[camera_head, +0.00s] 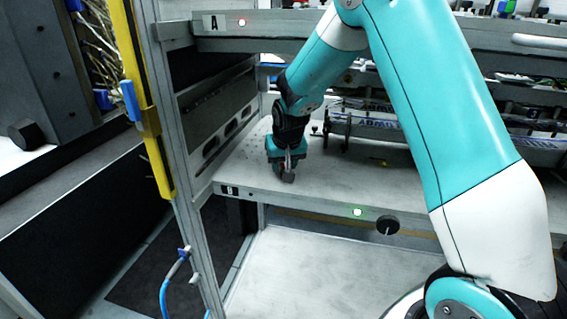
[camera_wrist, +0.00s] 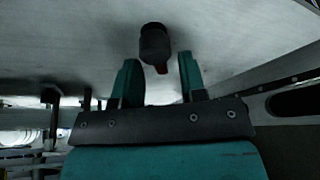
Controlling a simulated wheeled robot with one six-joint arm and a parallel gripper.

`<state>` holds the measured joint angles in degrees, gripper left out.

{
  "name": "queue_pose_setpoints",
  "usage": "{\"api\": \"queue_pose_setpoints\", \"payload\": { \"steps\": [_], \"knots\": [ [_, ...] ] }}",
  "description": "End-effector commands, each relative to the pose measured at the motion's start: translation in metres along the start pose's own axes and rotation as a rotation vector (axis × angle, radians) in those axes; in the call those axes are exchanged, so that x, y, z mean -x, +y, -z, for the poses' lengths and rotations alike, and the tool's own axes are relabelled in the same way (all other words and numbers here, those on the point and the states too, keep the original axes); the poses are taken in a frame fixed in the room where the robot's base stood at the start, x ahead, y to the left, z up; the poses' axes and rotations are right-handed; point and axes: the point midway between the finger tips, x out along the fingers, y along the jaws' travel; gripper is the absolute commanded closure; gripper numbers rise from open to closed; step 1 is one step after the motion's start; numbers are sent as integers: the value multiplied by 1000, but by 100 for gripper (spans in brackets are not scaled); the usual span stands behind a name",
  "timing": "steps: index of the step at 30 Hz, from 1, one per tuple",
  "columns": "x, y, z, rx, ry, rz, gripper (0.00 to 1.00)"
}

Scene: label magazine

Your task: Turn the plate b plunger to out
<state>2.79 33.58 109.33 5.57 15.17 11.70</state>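Plate B is the grey shelf (camera_head: 235,170), with a "B" label on its front rail. A short dark cylindrical plunger (camera_wrist: 154,42) with a small red part on its side stands against the plate's pale surface in the wrist view. In the head view a small grey block (camera_head: 288,178), seemingly the same plunger, shows at my gripper near the plate's front left corner. My gripper (camera_head: 286,160) points down there. In the wrist view its two teal fingers (camera_wrist: 158,58) are spread, with the plunger at and just beyond their tips and gaps on both sides.
Plate A (camera_head: 270,24), with a reddish light, lies above. A slotted side wall (camera_head: 225,125) bounds the left. Rails with printed strips (camera_head: 375,120) stand behind right.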

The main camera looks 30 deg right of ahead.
Motion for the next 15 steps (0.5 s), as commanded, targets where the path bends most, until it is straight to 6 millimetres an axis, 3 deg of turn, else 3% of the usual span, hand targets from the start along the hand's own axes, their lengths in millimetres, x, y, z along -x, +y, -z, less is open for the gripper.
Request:
{"api": "queue_pose_setpoints", "payload": {
  "steps": [4, 9, 15],
  "knots": [
    [0, 0, 0, 0, 0, 0, 62],
    [0, 0, 0, 0, 0, 0, 97],
    [1, 0, 0, 9, 0, 3, 97]
  ]
}}
